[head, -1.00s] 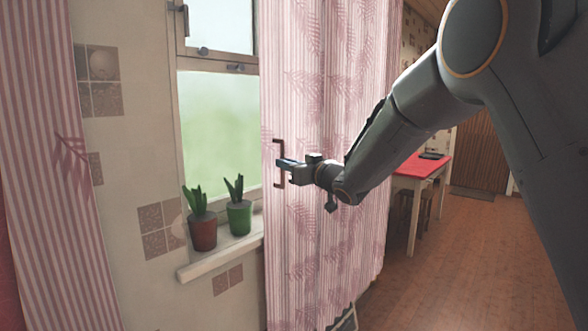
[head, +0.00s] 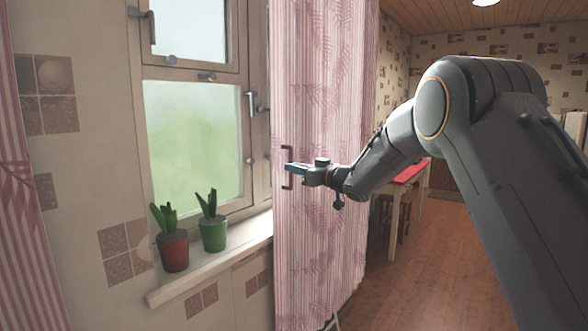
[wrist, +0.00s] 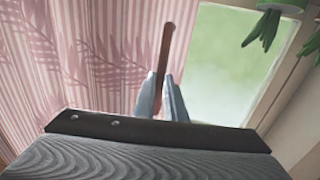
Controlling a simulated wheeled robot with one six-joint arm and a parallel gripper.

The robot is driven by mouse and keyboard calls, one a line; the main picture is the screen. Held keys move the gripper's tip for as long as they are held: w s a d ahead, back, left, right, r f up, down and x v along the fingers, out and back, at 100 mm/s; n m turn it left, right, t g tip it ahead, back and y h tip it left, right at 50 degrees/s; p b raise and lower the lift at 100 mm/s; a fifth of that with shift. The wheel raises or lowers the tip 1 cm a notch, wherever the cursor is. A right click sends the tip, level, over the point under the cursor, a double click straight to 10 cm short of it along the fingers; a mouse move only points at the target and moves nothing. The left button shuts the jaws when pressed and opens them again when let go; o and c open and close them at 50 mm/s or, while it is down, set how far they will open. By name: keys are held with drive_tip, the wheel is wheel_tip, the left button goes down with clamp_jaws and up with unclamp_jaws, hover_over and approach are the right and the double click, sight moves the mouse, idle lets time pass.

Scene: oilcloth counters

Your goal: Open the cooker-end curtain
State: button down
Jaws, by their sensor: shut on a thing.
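The pink striped curtain with a leaf pattern (head: 325,90) hangs at the right of the window, bunched to the right of the glass. A dark upright handle (head: 288,153) sits at its left edge. My gripper (head: 291,168) is shut on this handle. In the wrist view the brown handle (wrist: 166,50) stands between my two fingers (wrist: 163,98), with the curtain (wrist: 85,60) to its left and window glass to its right. Another pink striped curtain (head: 20,210) hangs at the far left of the head view. I cannot tell from the frames which curtain is at the cooker end.
The window (head: 190,140) is uncovered between the curtains. A red pot (head: 173,252) and a green pot (head: 213,235), each with a plant, stand on the sill (head: 215,263). A red-topped table (head: 410,172) stands behind my arm. The wooden floor at right is open.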

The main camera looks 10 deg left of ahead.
drive_tip(key=shift+a+r, duration=0.2)
drive_tip(key=c, duration=1.8)
unclamp_jaws()
drive_tip(key=shift+a, duration=0.15)
drive_tip(key=shift+c, duration=0.2)
drive_tip(key=shift+d+f, duration=0.15)
drive_tip(key=shift+d, duration=0.15)
drive_tip(key=b+v, duration=0.1)
drive_tip(key=v, duration=0.6)
drive_tip(key=shift+s+d, duration=0.15)
drive_tip(key=shift+d, duration=0.15)
